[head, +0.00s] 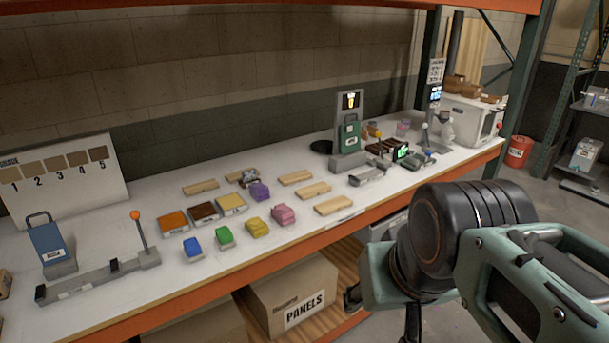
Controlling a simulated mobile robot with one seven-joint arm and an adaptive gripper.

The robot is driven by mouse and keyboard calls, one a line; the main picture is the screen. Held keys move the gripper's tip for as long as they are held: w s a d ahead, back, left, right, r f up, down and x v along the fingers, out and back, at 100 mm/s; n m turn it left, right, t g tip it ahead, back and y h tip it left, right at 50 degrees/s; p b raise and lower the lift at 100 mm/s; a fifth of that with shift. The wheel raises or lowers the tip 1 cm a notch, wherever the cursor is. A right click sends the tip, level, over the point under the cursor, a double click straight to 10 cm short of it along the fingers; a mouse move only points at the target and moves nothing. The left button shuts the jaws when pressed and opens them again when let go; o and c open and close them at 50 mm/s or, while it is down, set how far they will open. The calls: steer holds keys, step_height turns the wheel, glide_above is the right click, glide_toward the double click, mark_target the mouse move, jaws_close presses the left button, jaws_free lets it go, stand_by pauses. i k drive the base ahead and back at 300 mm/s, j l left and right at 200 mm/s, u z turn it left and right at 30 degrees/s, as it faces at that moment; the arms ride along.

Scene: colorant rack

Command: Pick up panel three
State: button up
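Several light wooden panels lie flat on the white bench top: one at the left (200,187), one at the back (242,175) with a dark item on it, and three to the right (296,177), (310,190), (333,205). I see no readable numbers on them, so I cannot tell which is panel three. A board (62,178) at the back left shows brown swatches numbered 1 to 5. My arm fills the lower right, in front of the bench. Dark parts of my gripper (411,322) show low beneath it; its fingers are mostly hidden.
Orange, brown and yellow trays (203,213) and coloured lumps (224,237) sit mid-bench. A blue-handled unit (46,243) and a lever fixture (98,278) stand left. A green upright machine (349,135) stands at the back right. A PANELS box (290,298) is below.

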mark_target(325, 208)
steer(key=i+l+u, duration=0.1)
steer(key=u, duration=0.35)
steer(key=i+l+u, duration=0.15)
steer(key=u, duration=0.35)
steer(key=i+l+u, duration=0.2)
steer(key=l, duration=0.2)
steer(key=l+u, duration=0.2)
steer(key=l, duration=0.15)
steer(key=i+l+u, duration=0.1)
steer(key=l, duration=0.3)
steer(key=i+l+u, duration=0.1)
steer(key=l, duration=0.3)
steer(key=i+l, duration=0.1)
steer(key=l, duration=0.4)
steer(key=i+l, duration=0.1)
steer(key=l, duration=0.4)
steer(key=i+l, duration=0.1)
steer(key=l, duration=0.45)
steer(key=k+z, duration=0.2)
steer(key=k, duration=0.05)
